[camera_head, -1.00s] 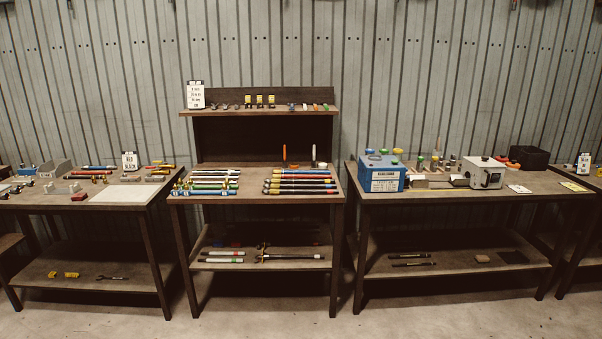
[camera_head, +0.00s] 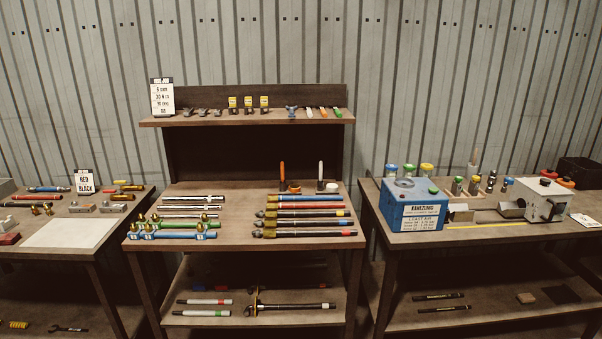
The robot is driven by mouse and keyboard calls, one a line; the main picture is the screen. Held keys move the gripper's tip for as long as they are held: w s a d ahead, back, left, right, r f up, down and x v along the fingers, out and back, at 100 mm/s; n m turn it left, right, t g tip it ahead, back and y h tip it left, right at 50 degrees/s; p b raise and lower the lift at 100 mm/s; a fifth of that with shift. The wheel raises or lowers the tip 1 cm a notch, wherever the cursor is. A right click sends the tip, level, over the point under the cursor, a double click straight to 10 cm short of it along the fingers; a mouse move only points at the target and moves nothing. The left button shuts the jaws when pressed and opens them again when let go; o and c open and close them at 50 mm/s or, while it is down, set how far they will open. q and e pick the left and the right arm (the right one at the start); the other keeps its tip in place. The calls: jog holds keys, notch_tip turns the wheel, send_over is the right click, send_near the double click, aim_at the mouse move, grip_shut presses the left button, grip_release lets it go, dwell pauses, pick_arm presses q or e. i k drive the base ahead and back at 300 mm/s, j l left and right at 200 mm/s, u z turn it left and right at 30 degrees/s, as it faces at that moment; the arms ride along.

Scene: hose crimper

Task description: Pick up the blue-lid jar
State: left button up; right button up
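The blue-lid jar (camera_head: 408,169) stands on the right workbench (camera_head: 470,238), in a row behind a blue box-shaped machine (camera_head: 414,205). The machine hides the lower part of the blue-lid jar. Neither of my grippers is in view.
The middle bench (camera_head: 240,195) holds hoses and a raised shelf (camera_head: 250,119). The left bench (camera_head: 70,233) holds fittings. A corrugated wall stands behind.

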aim_at(390, 172)
jog(key=i+l+u, duration=0.1)
jog(key=i, duration=1.95)
